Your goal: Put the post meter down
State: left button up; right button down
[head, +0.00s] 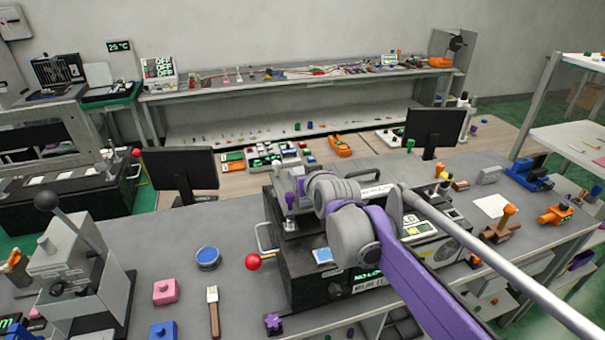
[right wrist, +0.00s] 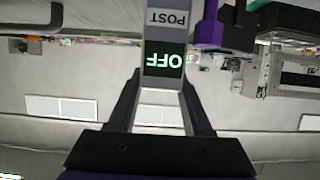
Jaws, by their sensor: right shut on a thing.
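The post meter (right wrist: 164,42) is a slim grey block in the right wrist view. Its white POST label and dark display with green OFF letters appear upside down. My right gripper (right wrist: 163,82) is shut on it, with one dark finger on each side. In the head view my right arm reaches in from the lower right over a black fixture (head: 318,270) with a red-knobbed lever. The arm's grey joints cover much of that spot, so I cannot make out the meter clearly there. My left gripper is not in view.
The grey bench holds a monitor (head: 181,170), a second monitor (head: 431,131), a blue-topped round tin (head: 207,258), a pink block (head: 165,291) and a brush (head: 213,311). A lever machine (head: 82,270) stands at left. A white sheet (head: 491,206) lies at right. Some bare bench shows left of the black fixture.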

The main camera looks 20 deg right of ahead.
jog(key=shift+w+f, duration=0.1)
jog(key=shift+f, duration=0.05)
jog(key=shift+c, duration=1.6)
grip_release()
jog(key=shift+r, duration=0.2)
jog(key=shift+s+r, duration=0.1)
jog(key=shift+s, duration=0.2)
jog(key=v, duration=1.2)
jog(key=s+f+g, duration=0.7)
jog(key=s+f, duration=1.5)
jog(key=f, duration=0.4)
jog(key=shift+g, duration=0.4)
